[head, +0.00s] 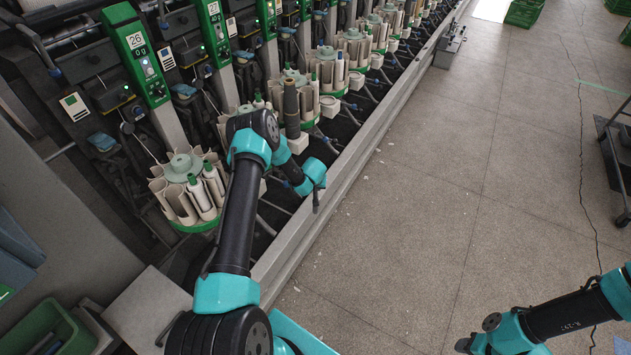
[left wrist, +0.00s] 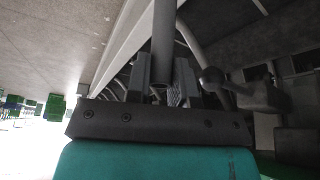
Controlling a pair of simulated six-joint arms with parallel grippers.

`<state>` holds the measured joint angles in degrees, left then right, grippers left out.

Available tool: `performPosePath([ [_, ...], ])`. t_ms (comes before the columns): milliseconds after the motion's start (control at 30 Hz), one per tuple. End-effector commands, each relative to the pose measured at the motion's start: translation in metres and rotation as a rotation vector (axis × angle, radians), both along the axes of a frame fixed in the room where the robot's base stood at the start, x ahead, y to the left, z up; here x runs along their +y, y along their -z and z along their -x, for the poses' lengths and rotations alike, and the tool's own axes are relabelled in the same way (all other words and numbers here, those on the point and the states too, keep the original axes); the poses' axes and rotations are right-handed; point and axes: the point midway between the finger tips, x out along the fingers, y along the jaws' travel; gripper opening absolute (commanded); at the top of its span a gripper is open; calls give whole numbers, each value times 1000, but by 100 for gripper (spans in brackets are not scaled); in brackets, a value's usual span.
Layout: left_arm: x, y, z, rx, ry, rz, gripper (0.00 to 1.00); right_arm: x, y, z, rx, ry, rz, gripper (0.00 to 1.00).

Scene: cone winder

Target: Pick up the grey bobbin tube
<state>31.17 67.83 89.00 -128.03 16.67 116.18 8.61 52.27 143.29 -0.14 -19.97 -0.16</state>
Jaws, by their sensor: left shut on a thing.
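The grey bobbin tube (left wrist: 163,35) shows in the left wrist view as a plain grey cylinder. Its near, open end sits between the two fingers of my left gripper (left wrist: 161,76), which is shut on it. The tube runs away from the gripper to the picture's upper edge. In the head view my left wrist is over the machine's front rail, and I cannot make out the held tube there. My right gripper (head: 478,345) is at the bottom edge of the head view, over the floor, far from the tube. Its fingers are not clear.
Round magazines (head: 185,190) of pale tubes line the winder, with green panels (head: 137,55) behind. A dark upright cylinder (head: 291,105) stands beyond my left wrist. A long grey rail (head: 375,125) borders the machine. The floor (head: 450,190) right of it is mostly clear.

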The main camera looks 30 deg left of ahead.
Motion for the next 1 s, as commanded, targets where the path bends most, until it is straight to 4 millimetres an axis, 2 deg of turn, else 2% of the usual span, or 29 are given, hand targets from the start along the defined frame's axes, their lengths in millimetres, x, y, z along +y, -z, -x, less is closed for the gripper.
performPosePath([
  [133,-9,-1,13,2,1,0,0,0,0,0,0,0,0,43],
  [300,-14,-2,19,0,1,0,0,0,0,0,0,0,0,43],
  [1000,-14,-2,20,0,1,0,0,0,0,0,0,0,0,43],
])
